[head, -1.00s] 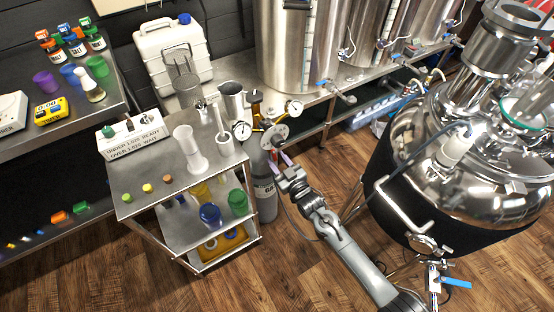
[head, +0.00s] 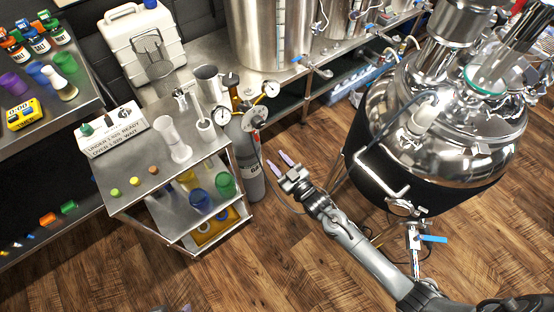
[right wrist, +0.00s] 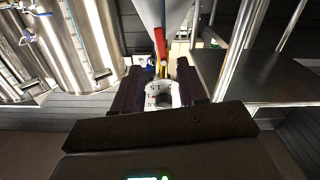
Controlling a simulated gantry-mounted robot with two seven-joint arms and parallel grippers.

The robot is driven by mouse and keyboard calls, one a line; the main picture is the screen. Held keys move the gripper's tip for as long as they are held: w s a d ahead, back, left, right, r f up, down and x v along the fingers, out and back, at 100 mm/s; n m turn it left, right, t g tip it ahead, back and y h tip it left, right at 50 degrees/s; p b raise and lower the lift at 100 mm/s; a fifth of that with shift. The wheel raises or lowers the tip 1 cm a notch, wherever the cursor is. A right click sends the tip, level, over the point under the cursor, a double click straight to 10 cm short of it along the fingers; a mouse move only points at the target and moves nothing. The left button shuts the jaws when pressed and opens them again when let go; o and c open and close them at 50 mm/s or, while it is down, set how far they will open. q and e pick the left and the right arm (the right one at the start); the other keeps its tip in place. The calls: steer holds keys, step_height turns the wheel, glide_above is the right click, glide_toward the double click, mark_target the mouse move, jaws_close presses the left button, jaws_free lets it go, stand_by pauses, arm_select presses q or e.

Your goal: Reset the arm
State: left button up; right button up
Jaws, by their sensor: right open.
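My right gripper (head: 279,162) is open and empty, its two fingers apart, with bare wood floor showing beneath in the head view. It appears to the right of the grey gas cylinder (head: 254,181) and its regulator (head: 256,115), with a visible gap. In the right wrist view the two dark jaws (right wrist: 160,90) stand apart, and a white lettered thing (right wrist: 160,96) shows beyond them. My right arm reaches in from the lower right. My left gripper is not in view.
A steel cart (head: 128,178) with a white sign (head: 110,134) stands left of the cylinder. A large steel kettle (head: 440,135) with a handle and a blue-levered valve (head: 432,239) stands close on the right. Wood floor (head: 290,255) is open in front.

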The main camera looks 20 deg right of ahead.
steer(key=s+f+g, duration=0.1)
steer(key=s+f, duration=0.3)
steer(key=s+d+r+m+g+h+p, duration=0.1)
steer(key=s+r+g, duration=0.3)
steer(key=s, duration=0.4)
steer(key=s+r+m+g+h+p, duration=0.1)
steer(key=s+r+g+h, duration=0.15)
steer(key=s+g, duration=0.45)
steer(key=s+d+r+m+g+p, duration=0.15)
steer(key=s+r, duration=0.25)
steer(key=s, duration=0.6)
step_height(320, 180, up, 38)
steer(key=p, duration=3.7)
steer(key=shift+a+n+p, duration=0.35)
steer(key=shift+a+n, duration=0.1)
